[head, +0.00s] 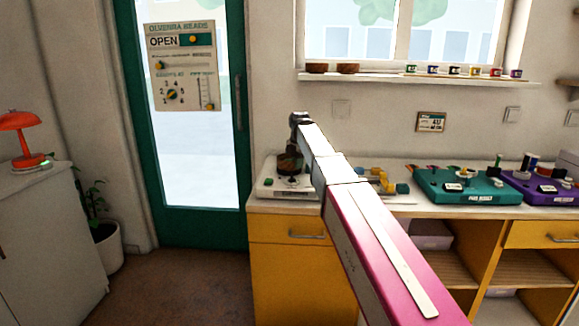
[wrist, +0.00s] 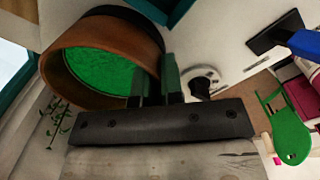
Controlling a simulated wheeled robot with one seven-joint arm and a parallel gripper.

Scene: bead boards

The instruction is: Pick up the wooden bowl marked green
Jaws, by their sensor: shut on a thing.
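The wooden bowl with a green inside (wrist: 110,62) fills the upper left of the wrist view, tipped so its open side faces the camera. My gripper (wrist: 165,80) is shut on the bowl's wall at its right side. In the head view my gripper (head: 291,148) is at the far end of my arm, with the brown bowl (head: 289,164) at its jaws, above the white board (head: 268,193) on the counter. The gap between bowl and board is unclear there. My arm hides part of the counter.
Two brown bowls (head: 316,68) and several small jars (head: 454,71) stand on the window sill. Right of my arm are yellow and blue pieces (head: 385,182), a teal board (head: 460,195) and a purple board (head: 545,192). A glass door (head: 190,130) is left of the counter.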

